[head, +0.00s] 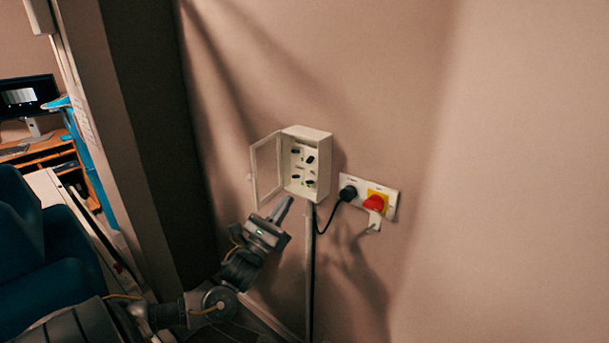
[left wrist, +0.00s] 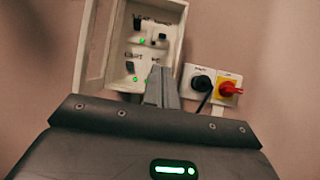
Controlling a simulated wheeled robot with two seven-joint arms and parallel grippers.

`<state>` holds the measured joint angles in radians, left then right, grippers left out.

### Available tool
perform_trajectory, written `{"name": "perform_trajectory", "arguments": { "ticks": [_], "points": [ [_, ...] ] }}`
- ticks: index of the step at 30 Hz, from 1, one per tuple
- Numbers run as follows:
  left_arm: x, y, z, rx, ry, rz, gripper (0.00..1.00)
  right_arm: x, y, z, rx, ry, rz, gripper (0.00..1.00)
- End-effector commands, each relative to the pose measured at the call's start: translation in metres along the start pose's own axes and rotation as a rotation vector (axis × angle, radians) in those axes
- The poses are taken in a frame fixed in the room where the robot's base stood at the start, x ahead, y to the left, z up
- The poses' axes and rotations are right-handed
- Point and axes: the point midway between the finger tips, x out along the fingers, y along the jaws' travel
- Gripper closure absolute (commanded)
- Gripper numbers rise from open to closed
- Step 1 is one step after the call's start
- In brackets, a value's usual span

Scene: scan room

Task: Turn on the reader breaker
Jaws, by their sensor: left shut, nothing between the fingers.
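The white breaker box (head: 306,165) is on the wall with its door (head: 265,170) swung open to the left. Inside are several black switches with small green lights; the labels are too blurred to tell which is the reader breaker. The box also shows in the left wrist view (left wrist: 172,28), where black switches (left wrist: 137,22) and green lights stand above my fingers. My left gripper (head: 287,201) is shut and empty, its tips just below the lower left of the box in the head view. In the left wrist view, the fingertips (left wrist: 160,72) overlap the lower switch row. My right gripper is not in view.
Right of the box, a wall plate (head: 390,208) holds a black plug (head: 348,193) with a cable and a red knob (head: 373,203) on yellow. A conduit (head: 309,270) runs down below the box. A blue chair (head: 30,245) and a desk (head: 40,148) are at left.

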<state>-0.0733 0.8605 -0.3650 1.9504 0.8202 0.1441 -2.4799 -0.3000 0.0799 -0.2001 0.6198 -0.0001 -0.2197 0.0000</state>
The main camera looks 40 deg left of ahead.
Motion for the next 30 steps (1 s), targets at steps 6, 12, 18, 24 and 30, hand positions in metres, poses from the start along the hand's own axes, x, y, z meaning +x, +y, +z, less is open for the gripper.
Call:
{"name": "perform_trajectory", "arguments": {
  "ticks": [6,12,18,24,30],
  "points": [
    [0.005,0.000,0.001,-0.002,0.000,0.001,1.00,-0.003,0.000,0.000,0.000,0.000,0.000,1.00],
    [0.034,0.001,0.004,-0.002,-0.001,0.003,1.00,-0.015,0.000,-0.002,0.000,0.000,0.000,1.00],
    [0.069,0.001,0.003,-0.003,-0.001,0.003,1.00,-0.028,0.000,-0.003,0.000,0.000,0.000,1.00],
    [0.092,0.000,0.001,-0.004,0.002,0.003,1.00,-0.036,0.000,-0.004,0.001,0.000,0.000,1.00],
    [0.100,0.000,-0.001,-0.004,0.003,0.002,1.00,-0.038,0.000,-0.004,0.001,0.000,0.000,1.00]
  ]
}}
